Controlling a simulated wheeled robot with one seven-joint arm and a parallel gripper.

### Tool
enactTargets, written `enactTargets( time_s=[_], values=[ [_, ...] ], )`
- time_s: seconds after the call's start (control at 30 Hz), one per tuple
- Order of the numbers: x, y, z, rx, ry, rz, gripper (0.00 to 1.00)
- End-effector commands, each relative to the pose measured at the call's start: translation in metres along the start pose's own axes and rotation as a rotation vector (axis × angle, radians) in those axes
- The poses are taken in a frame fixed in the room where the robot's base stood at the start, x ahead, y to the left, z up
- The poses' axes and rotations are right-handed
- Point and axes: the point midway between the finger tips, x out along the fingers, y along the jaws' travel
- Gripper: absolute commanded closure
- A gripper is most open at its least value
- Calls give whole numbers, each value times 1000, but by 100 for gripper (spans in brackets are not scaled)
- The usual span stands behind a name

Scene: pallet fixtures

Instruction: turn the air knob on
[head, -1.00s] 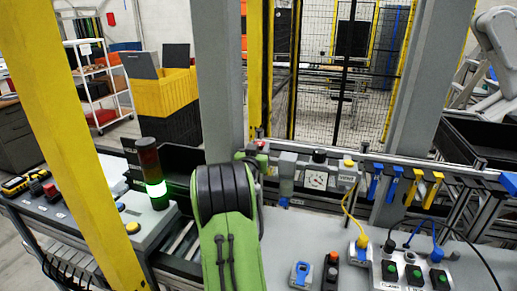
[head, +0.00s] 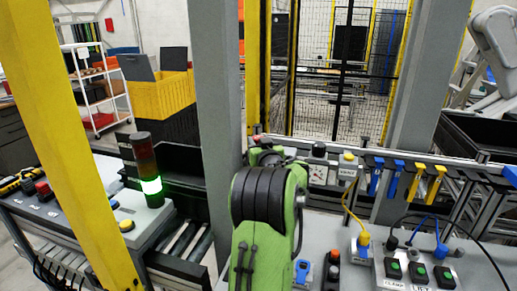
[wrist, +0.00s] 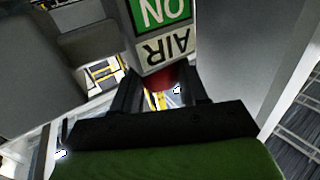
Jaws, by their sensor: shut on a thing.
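In the wrist view, my gripper (wrist: 160,84) has its two black fingers on either side of a red knob (wrist: 167,77), and it is shut on this knob. The knob is partly hidden between the fingers. Just above it in the picture are a white AIR label (wrist: 166,47) and a green ON sign (wrist: 163,11), both upside down. In the head view, my green arm covers the knob and the fingers, so the knob's angle is hard to tell.
A round gauge (head: 319,175) with a black knob above it stands right of my arm. Blue and yellow hooks (head: 434,183) hang along the rail. A button box (head: 415,271) with cables stands front right. A lit green signal tower (head: 149,170) stands at left.

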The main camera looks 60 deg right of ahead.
Motion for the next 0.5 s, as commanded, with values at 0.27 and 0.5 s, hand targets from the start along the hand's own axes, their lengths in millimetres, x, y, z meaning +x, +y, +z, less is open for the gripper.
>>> enactTargets(
  time_s=[0.27, 0.5],
  values=[
    [0, 1, 0, -1, -2, -8, 87],
    [0, 1, 0, 0, -2, -8, 46]
  ],
)
